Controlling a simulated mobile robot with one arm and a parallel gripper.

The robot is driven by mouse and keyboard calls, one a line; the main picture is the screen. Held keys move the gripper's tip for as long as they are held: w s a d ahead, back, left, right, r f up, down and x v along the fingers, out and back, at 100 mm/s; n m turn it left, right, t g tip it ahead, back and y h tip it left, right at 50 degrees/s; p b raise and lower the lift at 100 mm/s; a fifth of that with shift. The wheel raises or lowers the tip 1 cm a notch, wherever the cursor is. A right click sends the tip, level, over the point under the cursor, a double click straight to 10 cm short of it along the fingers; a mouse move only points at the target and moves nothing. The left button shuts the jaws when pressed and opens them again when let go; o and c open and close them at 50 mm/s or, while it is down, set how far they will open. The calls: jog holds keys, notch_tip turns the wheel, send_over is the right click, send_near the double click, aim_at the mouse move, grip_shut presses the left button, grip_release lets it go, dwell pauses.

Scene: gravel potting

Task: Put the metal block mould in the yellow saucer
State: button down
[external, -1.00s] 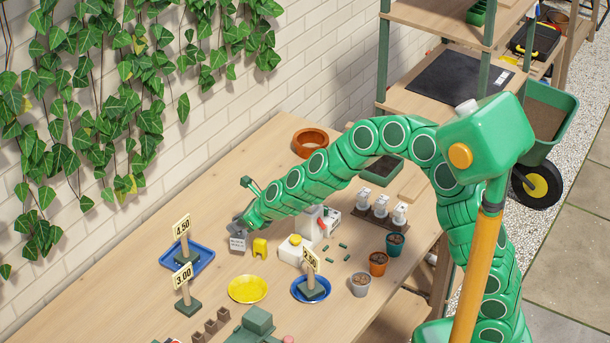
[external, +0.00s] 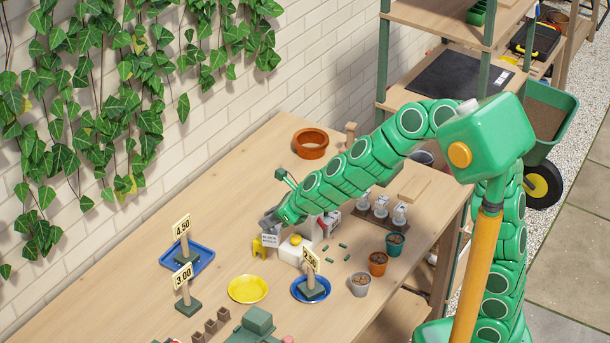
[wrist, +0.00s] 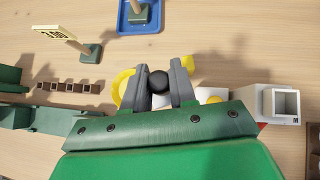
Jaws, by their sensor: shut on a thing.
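My gripper (external: 268,224) is shut on the metal block mould (external: 270,240), a small grey block with a pale lettered label, held above the table. The yellow saucer (external: 248,289) lies flat on the table, nearer the camera and left of my gripper, apart from the mould. In the wrist view the saucer (wrist: 121,84) is partly hidden behind the left finger.
Price signs stand in a blue tray (external: 205,259), in a blue saucer (external: 298,293) and on the table. Small pots (external: 361,284) stand at right.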

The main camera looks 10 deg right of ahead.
jog(key=shift+s+d+r, duration=0.2)
jog(key=shift+s+d, duration=0.05)
jog(key=shift+s, duration=0.05)
jog(key=shift+s+a+f+n+g+y, duration=0.15)
jog(key=shift+s+n+g+y, duration=0.25)
jog(key=shift+s+n+g, duration=0.35)
jog(key=s+d+r+n+g, duration=0.1)
jog(key=s+d+n+g, duration=0.2)
jog(key=s+n+g, duration=0.75)
jog(key=shift+n+t+h, duration=0.4)
jog(key=shift+n+t, duration=0.4)
jog(key=shift+w+a+f, duration=1)
jog(key=shift+a+f, duration=0.9)
jog(key=shift+f, duration=0.2)
jog(key=shift+w+a+f, duration=1.05)
jog(key=shift+a+f, duration=0.85)
jog(key=shift+f, duration=0.25)
jog(key=shift+w+a+f, duration=1)
jog(key=shift+a+f, duration=0.9)
jog(key=shift+f, duration=0.2)
jog(key=shift+f, duration=0.15)
jog(key=c, duration=0.9)
grip_release()
